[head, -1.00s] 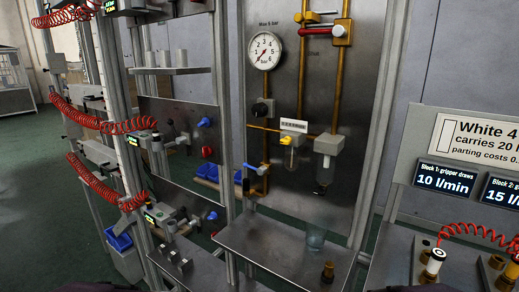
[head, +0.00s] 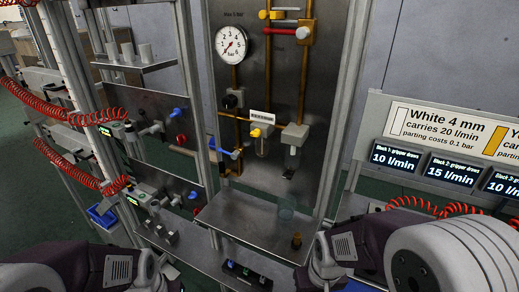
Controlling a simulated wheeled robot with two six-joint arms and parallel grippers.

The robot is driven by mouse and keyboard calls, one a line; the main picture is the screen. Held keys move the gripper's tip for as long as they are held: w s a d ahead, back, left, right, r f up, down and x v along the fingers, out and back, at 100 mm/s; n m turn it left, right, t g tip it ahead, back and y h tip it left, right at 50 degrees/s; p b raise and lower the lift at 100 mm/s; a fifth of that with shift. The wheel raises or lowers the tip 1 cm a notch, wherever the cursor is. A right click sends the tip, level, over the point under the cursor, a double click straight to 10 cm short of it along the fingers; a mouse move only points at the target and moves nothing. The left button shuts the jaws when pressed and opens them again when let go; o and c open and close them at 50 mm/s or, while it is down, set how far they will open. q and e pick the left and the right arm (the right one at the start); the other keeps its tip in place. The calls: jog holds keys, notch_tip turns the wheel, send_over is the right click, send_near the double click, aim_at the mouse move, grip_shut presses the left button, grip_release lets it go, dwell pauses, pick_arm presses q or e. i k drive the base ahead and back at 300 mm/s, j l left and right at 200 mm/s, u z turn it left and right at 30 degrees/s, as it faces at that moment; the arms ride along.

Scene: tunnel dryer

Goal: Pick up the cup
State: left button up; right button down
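My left arm enters at the lower left and my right arm at the lower right, both well short of the translucent cup. The fingers of both grippers are not visible.
A dark bar with small coloured parts (head: 245,274) lies lower down. Red coiled hoses (head: 45,105) hang at the left. The shelf's left part is clear.

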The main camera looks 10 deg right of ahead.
aim_at(287, 202)
jog(key=i+j+z, duration=0.1)
jog(key=j+z, duration=0.25)
jog(key=j, duration=0.7)
jog(key=j+z, duration=0.35)
jog(key=j, duration=0.65)
